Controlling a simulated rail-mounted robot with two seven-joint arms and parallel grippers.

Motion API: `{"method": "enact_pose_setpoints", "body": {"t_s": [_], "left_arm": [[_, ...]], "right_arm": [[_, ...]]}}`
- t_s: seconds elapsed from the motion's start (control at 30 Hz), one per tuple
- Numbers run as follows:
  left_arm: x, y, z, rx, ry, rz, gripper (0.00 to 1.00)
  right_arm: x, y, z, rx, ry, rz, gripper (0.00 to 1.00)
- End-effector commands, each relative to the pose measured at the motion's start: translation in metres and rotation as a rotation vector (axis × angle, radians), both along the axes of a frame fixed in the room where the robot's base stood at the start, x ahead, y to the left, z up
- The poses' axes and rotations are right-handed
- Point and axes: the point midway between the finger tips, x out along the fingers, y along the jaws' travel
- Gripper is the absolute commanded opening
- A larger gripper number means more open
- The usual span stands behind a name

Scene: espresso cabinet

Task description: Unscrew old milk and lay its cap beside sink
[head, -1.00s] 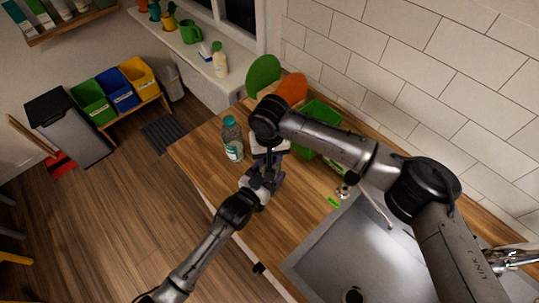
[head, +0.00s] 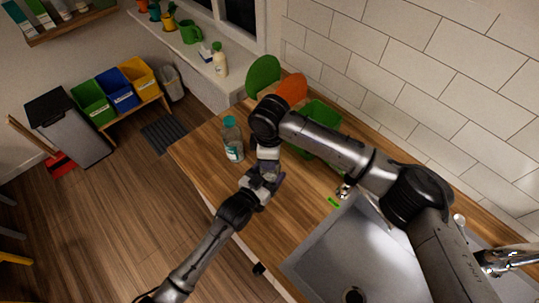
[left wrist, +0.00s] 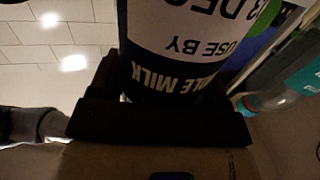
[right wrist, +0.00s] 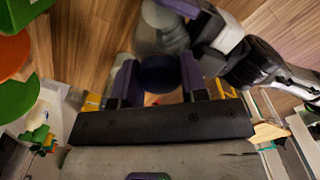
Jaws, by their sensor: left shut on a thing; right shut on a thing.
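The milk bottle, with a dark "WHOLE MILK" and white "USE BY" label (left wrist: 180,45), fills the middle of the left wrist view. My left gripper (head: 265,182) is shut on it, above the wooden counter. My right gripper (right wrist: 160,85) comes down from above, shut on the dark blue round cap (right wrist: 160,74) between its purple-padded fingers. In the head view my arms mostly hide bottle and cap. I cannot tell whether the cap is loose from the bottle. The grey sink (head: 325,262) is at the lower right.
A clear bottle with a teal cap (head: 233,140) stands on the counter close left of the grippers. A green crate (head: 322,118) and green and orange discs are behind.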

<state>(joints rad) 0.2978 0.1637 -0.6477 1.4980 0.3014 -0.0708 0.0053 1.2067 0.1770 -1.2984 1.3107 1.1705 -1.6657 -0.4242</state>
Motion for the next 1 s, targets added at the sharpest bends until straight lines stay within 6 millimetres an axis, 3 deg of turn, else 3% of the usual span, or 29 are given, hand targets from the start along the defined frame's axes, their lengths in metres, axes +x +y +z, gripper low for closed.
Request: {"method": "enact_pose_setpoints", "body": {"t_s": [0.87,0.9,1.0], "left_arm": [[0.0001,0.0004,-0.0007,0.000,0.002,0.001,0.04],[0.0001,0.0004,-0.0007,0.000,0.002,0.001,0.04],[0.0001,0.0004,-0.0007,0.000,0.002,0.001,0.04]], "right_arm": [[0.0006,-0.0004,0.0008,0.001,-0.001,-0.004,0.12],[0.0006,-0.0004,0.0007,0.001,-0.001,-0.004,0.44],[0.0005,-0.0003,0.0006,0.000,-0.001,-0.004,0.53]]}}
